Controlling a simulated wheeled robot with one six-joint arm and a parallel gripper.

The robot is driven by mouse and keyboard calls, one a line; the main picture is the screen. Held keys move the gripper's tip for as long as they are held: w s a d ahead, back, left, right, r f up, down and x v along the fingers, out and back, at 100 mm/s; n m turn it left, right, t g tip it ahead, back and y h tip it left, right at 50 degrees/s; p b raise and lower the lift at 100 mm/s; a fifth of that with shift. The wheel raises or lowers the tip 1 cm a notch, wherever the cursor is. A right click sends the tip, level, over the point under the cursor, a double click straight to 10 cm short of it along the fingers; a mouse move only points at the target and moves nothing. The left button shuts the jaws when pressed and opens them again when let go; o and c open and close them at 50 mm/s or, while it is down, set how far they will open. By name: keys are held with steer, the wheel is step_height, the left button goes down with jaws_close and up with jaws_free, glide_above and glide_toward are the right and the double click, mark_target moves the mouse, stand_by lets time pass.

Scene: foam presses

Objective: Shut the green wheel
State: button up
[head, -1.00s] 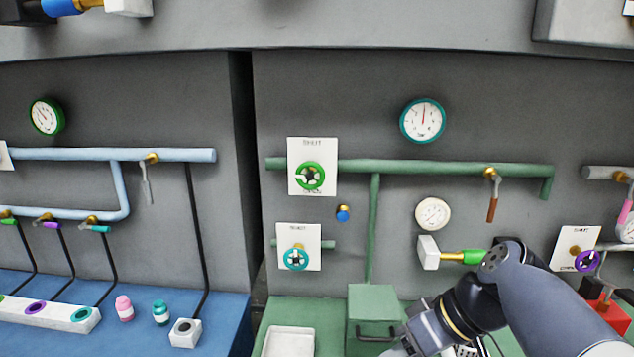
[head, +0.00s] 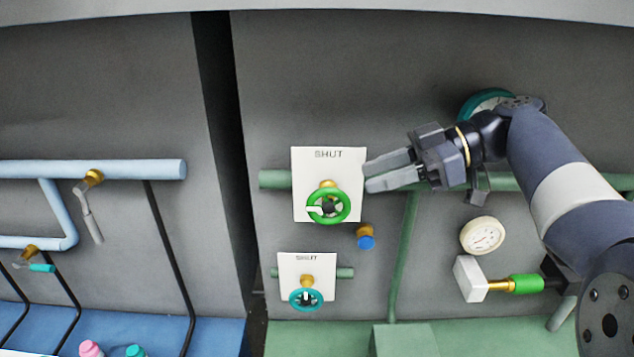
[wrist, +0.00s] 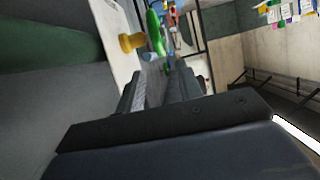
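The green wheel (head: 343,208) sits on a brass stem in front of a white plate (head: 302,185) marked SHUT at the top. A white pointer on the wheel points left. My gripper (head: 366,178) is to the right of the wheel and slightly above it, fingers pointing left at the plate's right edge. A gap shows between its fingers, and nothing is in it. In the wrist view, the green wheel (wrist: 155,34) shows edge-on beyond the fingertips (wrist: 163,84), with its brass stem (wrist: 132,42) to the left. I see no contact with the wheel.
A teal wheel (head: 306,300) on a smaller SHUT plate is below. A blue-tipped brass knob (head: 365,238) is at lower right of the green wheel. A green pipe (head: 274,179) runs behind the plate. A cream gauge (head: 482,235) is below my arm.

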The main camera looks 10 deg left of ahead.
mark_target(336, 188)
steer(key=p+x, duration=0.2)
steer(key=x, duration=0.7)
steer(key=shift+s+a+p, duration=0.2)
steer(key=shift+p, duration=0.2)
steer(key=shift+s+a+f, duration=0.1)
steer(key=shift+a+f, duration=0.2)
steer(key=shift+a, duration=0.1)
jaws_close()
